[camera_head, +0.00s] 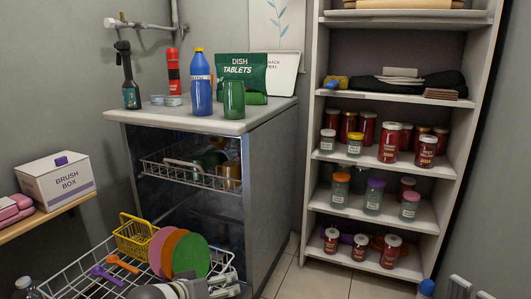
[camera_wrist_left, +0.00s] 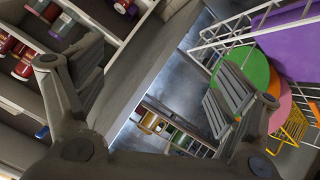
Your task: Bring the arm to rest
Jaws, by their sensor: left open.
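My left gripper (camera_head: 196,287) shows at the bottom of the head view, above the pulled-out lower rack of the dishwasher. In the left wrist view its two ridged fingers stand wide apart (camera_wrist_left: 150,88), with nothing between them. The rack (camera_head: 72,282) holds a pink, an orange and a green plate (camera_head: 190,256), which stand upright close behind the gripper. The green plate (camera_wrist_left: 247,62) also shows in the left wrist view, partly behind a finger. I see no right gripper that I can make out.
The dishwasher (camera_head: 262,180) stands open, with bottles on its top (camera_head: 200,82). Shelves of jars (camera_head: 345,213) stand to its right. A brush box (camera_head: 57,182) sits on a ledge at left. Floor (camera_head: 315,280) is clear between dishwasher and shelves.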

